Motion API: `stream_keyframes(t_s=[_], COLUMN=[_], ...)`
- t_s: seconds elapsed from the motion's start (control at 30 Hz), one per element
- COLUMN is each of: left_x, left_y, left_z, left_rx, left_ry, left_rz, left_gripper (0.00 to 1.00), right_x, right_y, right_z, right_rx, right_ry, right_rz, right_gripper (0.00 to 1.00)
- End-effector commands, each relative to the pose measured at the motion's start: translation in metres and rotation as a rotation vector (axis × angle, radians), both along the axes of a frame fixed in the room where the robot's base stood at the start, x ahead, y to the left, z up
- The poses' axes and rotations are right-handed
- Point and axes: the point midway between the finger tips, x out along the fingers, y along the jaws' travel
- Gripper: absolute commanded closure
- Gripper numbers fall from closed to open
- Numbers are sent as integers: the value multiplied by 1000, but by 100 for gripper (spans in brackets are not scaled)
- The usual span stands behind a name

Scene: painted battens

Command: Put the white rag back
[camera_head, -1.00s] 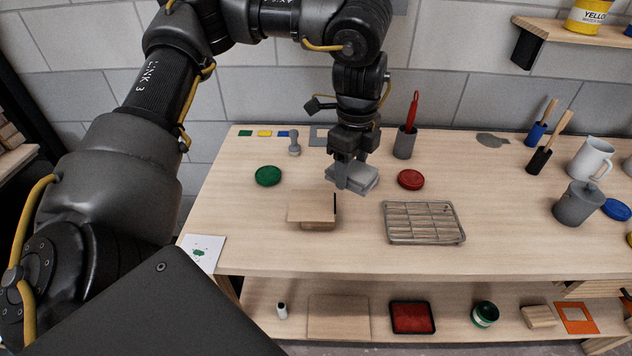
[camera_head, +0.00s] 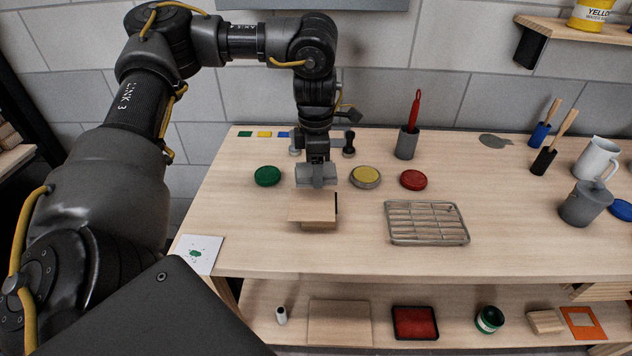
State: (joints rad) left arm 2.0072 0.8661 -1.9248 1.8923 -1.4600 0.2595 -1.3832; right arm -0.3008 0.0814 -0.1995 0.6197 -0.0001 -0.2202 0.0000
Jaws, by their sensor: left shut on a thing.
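My left gripper (camera_head: 316,166) is shut on a pale grey-white folded piece, which looks like the white rag (camera_head: 318,181). It holds the rag over the bench (camera_head: 250,225), between the green round pad (camera_head: 268,176) and the yellow round pad (camera_head: 365,177), behind a wooden block (camera_head: 313,207). I cannot tell whether the rag touches the bench. The gripper hides part of the rag. My right gripper is not in view.
A wire rack (camera_head: 427,222) lies right of the block. A red pad (camera_head: 413,180) and a grey cup with a red-handled tool (camera_head: 406,142) stand to the right. A dark-knobbed piece (camera_head: 349,143) stands behind. A grey flat patch (camera_head: 494,140) lies at the back right.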

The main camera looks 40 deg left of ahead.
Motion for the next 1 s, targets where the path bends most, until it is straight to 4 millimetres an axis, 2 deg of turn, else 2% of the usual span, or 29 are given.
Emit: stream_keyframes(t_s=[0.13, 0.37, 0.47, 0.67, 0.77, 0.9, 1.0], left_x=[0, 4, 16, 53, 72, 89, 98], left_y=[4, 8, 17, 48, 62, 76, 84], left_z=[-3, -5, -12, -33, -40, -70, -85], left_rx=[1, 1, 0, 1, 3, 3, 5], left_ry=[0, 0, 3, 3, 2, 4, 2], left_rz=[-97, -116, -112, -108, -110, -113, -114], left_gripper=[67, 67, 67, 67, 67, 67, 67], right_x=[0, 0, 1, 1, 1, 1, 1], right_y=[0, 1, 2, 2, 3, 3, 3], right_z=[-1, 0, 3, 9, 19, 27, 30], right_rx=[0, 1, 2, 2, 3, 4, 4], right_ry=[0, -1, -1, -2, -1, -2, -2], right_rz=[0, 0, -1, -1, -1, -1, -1], right_gripper=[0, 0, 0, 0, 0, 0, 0])
